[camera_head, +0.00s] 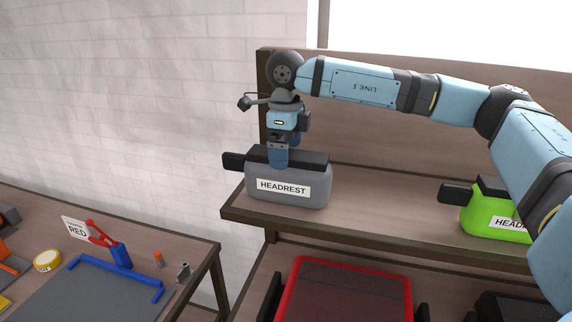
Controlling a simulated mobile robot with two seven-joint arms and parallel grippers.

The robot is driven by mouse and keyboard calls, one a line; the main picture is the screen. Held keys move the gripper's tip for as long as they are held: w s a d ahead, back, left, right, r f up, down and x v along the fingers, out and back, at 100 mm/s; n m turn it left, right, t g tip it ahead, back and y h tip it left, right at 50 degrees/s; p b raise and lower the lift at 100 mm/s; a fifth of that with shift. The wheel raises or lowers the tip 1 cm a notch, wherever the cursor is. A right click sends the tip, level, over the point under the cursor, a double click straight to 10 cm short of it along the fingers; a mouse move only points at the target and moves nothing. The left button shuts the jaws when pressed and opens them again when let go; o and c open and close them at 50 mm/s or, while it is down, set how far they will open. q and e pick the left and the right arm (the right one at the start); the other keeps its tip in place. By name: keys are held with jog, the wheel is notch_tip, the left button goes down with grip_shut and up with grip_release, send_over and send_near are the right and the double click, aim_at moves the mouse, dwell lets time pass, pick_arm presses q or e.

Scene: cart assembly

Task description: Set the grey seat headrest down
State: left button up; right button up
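The grey seat headrest (310,198) has a black top and a white "HEADREST" label. It is upright at the left end of the upper wooden shelf (370,195); I cannot tell whether its underside touches the board or is just above it. My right gripper (278,157) comes down from above, with a blue finger over the front of the black top. It is shut on the headrest; its far finger is hidden. My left gripper is not in view.
A green headrest (480,212) sits further right on the same shelf, partly behind my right arm. Shelf room lies between the headrests. A red-edged dark panel (345,290) is on the level below. A workbench (195,245) with a blue frame (120,256) stands at left.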

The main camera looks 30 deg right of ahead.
notch_tip(320, 180, up, 8)
jog(key=shift+a+f+b, duration=0.1)
jog(key=shift+f+b, duration=0.05)
jog(key=shift+b, duration=0.8)
jog(key=shift+r, duration=0.4)
jog(key=shift+f, duration=0.1)
